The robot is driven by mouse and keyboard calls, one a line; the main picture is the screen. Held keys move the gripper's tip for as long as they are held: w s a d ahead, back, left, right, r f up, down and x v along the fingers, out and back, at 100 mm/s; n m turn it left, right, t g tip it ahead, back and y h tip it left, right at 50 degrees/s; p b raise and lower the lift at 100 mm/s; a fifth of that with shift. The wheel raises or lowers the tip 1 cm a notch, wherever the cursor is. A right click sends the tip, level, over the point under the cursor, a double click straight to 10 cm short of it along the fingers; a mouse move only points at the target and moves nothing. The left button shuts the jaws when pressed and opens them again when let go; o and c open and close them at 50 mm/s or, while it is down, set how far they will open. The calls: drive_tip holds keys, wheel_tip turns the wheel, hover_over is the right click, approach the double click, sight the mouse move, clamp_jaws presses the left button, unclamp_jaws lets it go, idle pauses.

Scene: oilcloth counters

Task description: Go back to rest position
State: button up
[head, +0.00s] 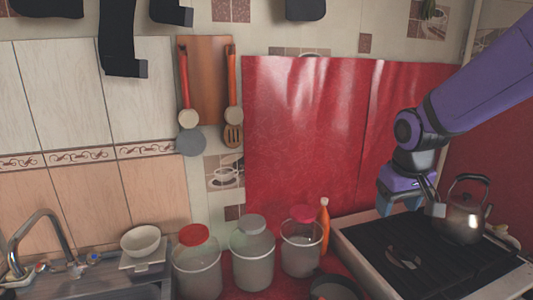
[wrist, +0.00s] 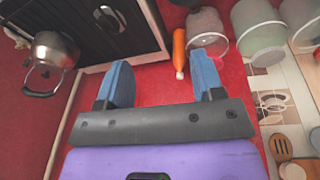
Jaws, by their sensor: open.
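My gripper (head: 400,202) is in the air above the stove at the right of the head view, with my purple arm coming in from the upper right. A metal kettle (head: 464,210) with a dark handle stands on the stove, just right of my gripper in the head view. The kettle also shows at the left of the wrist view (wrist: 52,52), apart from the fingers.
The black stove top (head: 400,262) lies below my gripper. An orange bottle (head: 324,222) and several lidded jars (head: 253,262) stand left of the stove. A sink with a faucet (head: 38,235) and a white bowl (head: 141,240) are farther left. Utensils (head: 232,110) hang on the wall.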

drive_tip(key=s+d+r+m+t, duration=0.1)
drive_tip(key=s+r, duration=0.4)
drive_tip(key=s, duration=0.4)
drive_tip(key=s+d+r+t, duration=0.1)
drive_tip(key=s+r, duration=0.4)
drive_tip(key=s, duration=0.5)
drive_tip(key=shift+s+d+m+t+y, duration=0.25)
drive_tip(key=shift+d+m+t+y, duration=0.05)
drive_tip(key=shift+m+t, duration=0.1)
